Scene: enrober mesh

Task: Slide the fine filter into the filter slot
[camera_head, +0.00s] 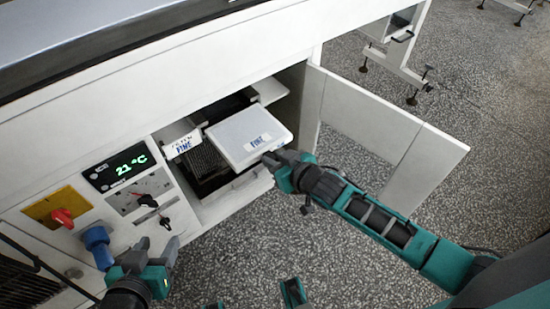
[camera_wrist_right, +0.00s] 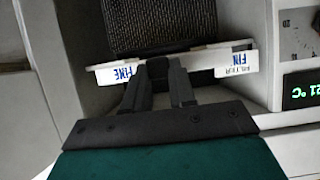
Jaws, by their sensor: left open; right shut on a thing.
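The fine filter (camera_head: 238,131) is a flat white piece with a blue FINE label, at the mouth of the open compartment. My right gripper (camera_head: 272,160) is shut on its near edge. In the right wrist view the jaws (camera_wrist_right: 158,68) meet a white bar marked FINE (camera_wrist_right: 110,76), with dark mesh behind it. A white tag reading FILTER FINE (camera_head: 182,146) stands to the left of the filter. The filter slot's inside is partly hidden by the filter; dark ribbed mesh (camera_head: 208,160) shows beside it. My left gripper (camera_head: 157,246) is open and empty, low in front of the panel.
An open white door (camera_head: 385,135) stands to the right of the compartment. Speckled floor lies clear in front.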

